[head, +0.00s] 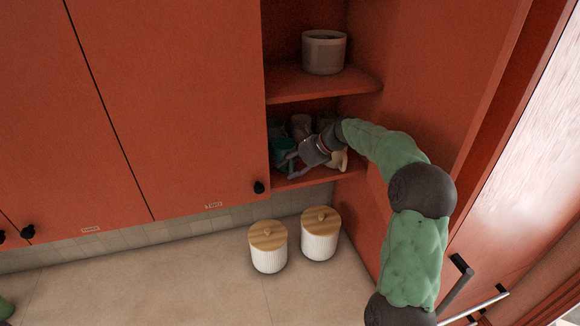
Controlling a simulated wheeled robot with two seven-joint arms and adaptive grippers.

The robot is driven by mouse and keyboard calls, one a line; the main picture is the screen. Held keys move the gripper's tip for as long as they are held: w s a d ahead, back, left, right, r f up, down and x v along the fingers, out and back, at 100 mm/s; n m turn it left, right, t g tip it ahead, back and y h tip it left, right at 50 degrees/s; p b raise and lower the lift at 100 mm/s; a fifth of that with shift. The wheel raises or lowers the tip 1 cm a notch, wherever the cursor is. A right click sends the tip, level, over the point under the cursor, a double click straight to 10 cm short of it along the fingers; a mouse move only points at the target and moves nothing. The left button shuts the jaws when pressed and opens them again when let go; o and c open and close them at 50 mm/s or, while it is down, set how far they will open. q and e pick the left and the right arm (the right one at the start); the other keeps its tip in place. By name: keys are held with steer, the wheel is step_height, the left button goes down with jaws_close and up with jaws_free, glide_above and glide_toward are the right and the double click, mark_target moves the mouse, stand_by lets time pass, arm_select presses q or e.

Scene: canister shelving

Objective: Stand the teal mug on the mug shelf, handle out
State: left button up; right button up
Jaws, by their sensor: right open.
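The teal mug (281,147) is on the lower shelf (308,179) of the open wall cabinet, at its left side, partly hidden by my right gripper. It looks upright; I cannot make out its handle. My right gripper (288,167) is open, with its fingers at the front of the teal mug. I cannot tell whether they touch it. My left gripper is out of view.
A brownish mug (300,124) stands behind the gripper, and a cream item (340,160) is to its right. A grey pot (323,52) sits on the upper shelf (312,83). Two white canisters (268,250) (319,238) with wooden lids stand on the counter (170,285) below.

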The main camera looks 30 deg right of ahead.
steer(key=b+v, duration=0.1)
steer(key=v, duration=0.6)
steer(key=shift+r+b, duration=0.3)
steer(key=shift+r, duration=0.05)
steer(key=shift+s+d, duration=0.1)
steer(key=shift+s, duration=0.05)
